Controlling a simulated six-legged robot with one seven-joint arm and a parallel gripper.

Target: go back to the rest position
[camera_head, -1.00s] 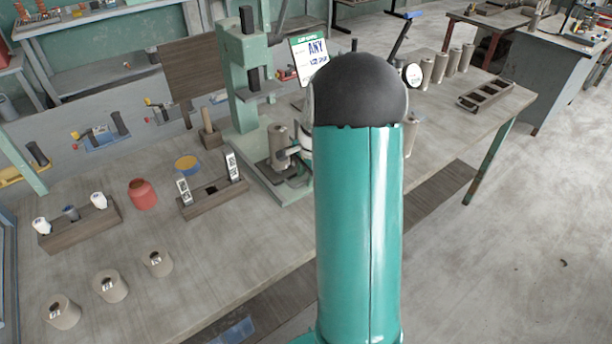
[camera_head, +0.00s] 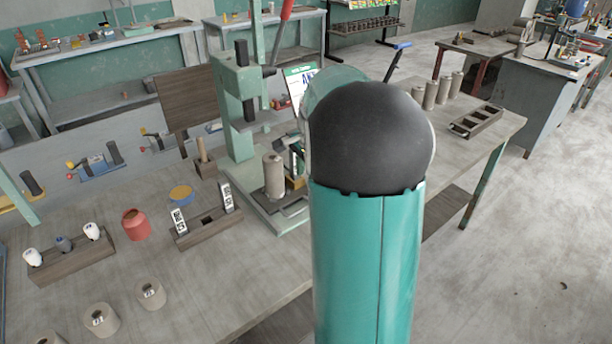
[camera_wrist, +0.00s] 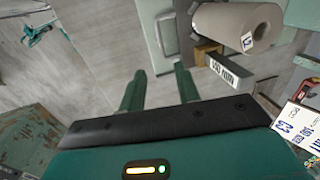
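My gripper (camera_wrist: 158,84) shows in the wrist view with its two green fingers apart and nothing between them. A beige clay cylinder with a small label (camera_wrist: 228,25) lies beyond the fingers to the upper right, apart from them. A label strip (camera_wrist: 230,70) on a wooden block is just below it. In the head view a clay cylinder (camera_head: 274,176) stands on the base of the green press (camera_head: 238,120). My teal arm with its black joint fills the middle of the head view and hides most or all of my gripper.
The bench (camera_head: 200,285) holds a rack with three small bottles (camera_head: 75,262), a red jar (camera_head: 136,225), a wooden block with two label cards (camera_head: 205,232) and labelled clay rolls (camera_head: 101,320). Several cylinders and a dark tray (camera_head: 476,121) stand at the right. A sign (camera_head: 299,80) is behind my arm.

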